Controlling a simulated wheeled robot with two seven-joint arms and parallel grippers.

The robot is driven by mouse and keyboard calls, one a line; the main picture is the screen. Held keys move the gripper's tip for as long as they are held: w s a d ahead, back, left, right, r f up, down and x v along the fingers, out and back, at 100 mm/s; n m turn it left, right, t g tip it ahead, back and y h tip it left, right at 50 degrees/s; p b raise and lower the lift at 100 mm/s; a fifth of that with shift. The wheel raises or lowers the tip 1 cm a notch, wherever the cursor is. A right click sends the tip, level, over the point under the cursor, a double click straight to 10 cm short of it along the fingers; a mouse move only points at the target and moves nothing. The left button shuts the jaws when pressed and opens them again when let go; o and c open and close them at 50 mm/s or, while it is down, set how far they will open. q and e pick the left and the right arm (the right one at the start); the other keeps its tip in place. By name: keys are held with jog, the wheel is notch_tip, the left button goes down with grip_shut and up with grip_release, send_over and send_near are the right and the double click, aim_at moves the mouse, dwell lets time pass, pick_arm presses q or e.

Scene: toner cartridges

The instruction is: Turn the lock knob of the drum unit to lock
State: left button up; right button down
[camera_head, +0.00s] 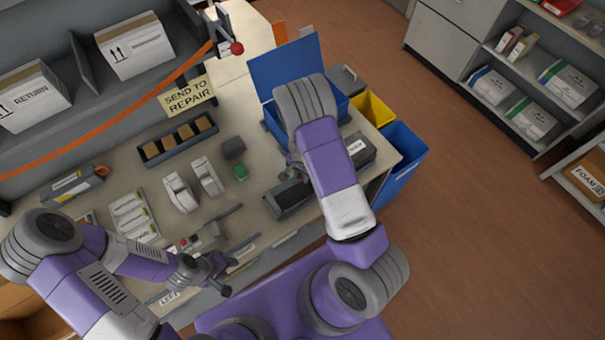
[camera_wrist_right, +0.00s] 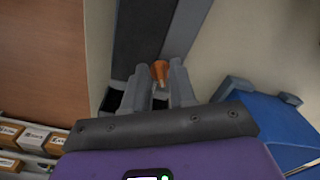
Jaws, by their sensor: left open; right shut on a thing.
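The drum unit (camera_head: 290,198) is a long dark grey box on the bench, partly hidden by my right arm. In the right wrist view it runs away from the fingers as a dark bar (camera_wrist_right: 140,35). Its orange lock knob (camera_wrist_right: 160,69) sits between the fingertips of my right gripper (camera_wrist_right: 160,80), which is shut on it. In the head view the right gripper (camera_head: 292,168) is mostly hidden behind its own arm, and the knob is hidden. My left gripper (camera_head: 226,275) is open and empty near the front edge of the bench.
A blue bin (camera_head: 284,65) with a raised lid stands behind the right arm. A yellow bin (camera_head: 373,108) and another blue bin (camera_head: 405,160) are at the right. A small green piece (camera_head: 240,172), white parts (camera_head: 208,176) and a compartment tray (camera_head: 180,140) lie left of the drum unit.

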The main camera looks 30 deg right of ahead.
aim_at(301, 176)
jog(key=m, duration=0.5)
jog(key=shift+w, duration=0.15)
jog(key=shift+m, duration=0.3)
dwell(0.3)
jog(key=c, duration=0.9)
grip_release()
jog(key=shift+c, duration=0.2)
jog(key=shift+r, duration=0.1)
notch_tip(301, 176, up, 8)
jog(key=shift+f+p, duration=0.25)
jog(key=shift+p, duration=0.3)
jog(key=shift+f, duration=0.1)
